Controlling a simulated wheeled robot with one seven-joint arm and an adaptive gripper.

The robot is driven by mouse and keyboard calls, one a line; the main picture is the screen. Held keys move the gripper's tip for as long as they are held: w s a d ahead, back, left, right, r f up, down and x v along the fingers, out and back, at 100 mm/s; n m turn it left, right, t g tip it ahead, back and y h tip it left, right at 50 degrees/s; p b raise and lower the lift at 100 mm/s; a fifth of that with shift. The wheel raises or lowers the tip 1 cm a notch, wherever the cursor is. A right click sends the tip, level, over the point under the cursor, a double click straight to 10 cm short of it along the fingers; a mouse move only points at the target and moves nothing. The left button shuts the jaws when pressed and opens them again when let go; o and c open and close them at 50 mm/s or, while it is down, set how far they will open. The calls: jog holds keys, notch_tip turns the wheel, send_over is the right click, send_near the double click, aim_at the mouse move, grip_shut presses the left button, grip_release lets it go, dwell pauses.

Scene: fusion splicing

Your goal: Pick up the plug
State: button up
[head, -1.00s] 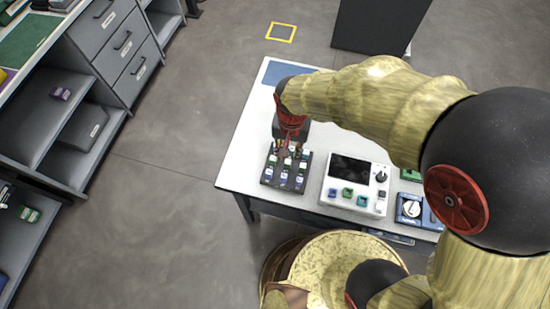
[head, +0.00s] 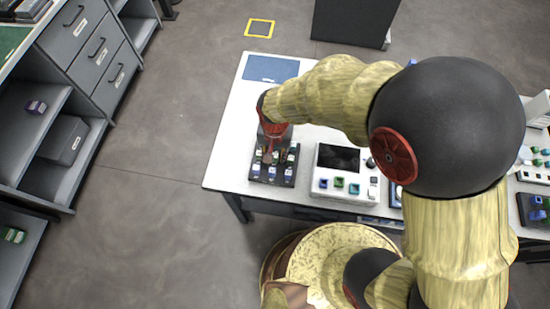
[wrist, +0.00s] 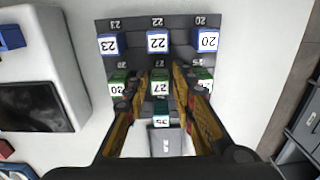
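A dark rack (head: 256,175) holding several numbered plugs stands on the white table, and it fills the upper middle of the wrist view (wrist: 182,24). Behind my fingers are green plugs, the middle one marked 27 (wrist: 159,87), and a teal plug (wrist: 161,115) sits nearer. Which plug is meant does not show. My gripper (wrist: 160,82) points down over the rack, its fingers apart on either side of the green 27 plug. Contact cannot be told. In the head view my gripper (head: 271,150) partly hides the rack.
A white device with a screen (head: 339,159) and coloured buttons stands right of the rack. A blue mat (head: 271,69) lies at the table's back left. Drawers and shelves (head: 82,40) stand to the left, with open floor between.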

jog(key=shift+r, duration=0.1)
grip_shut()
dwell(0.4)
jog(key=shift+r+p, duration=0.35)
jog(key=shift+r, duration=0.3)
notch_tip(320, 180, up, 2)
jog(key=shift+r+p, duration=0.25)
jog(key=shift+p, duration=0.4)
jog(key=s+d+r+p, duration=0.4)
jog(key=s+d+r, duration=0.4)
jog(key=d, duration=0.3)
jog(key=shift+d+r, duration=0.2)
jog(key=shift+r, duration=0.4)
jog(key=shift+s, duration=0.1)
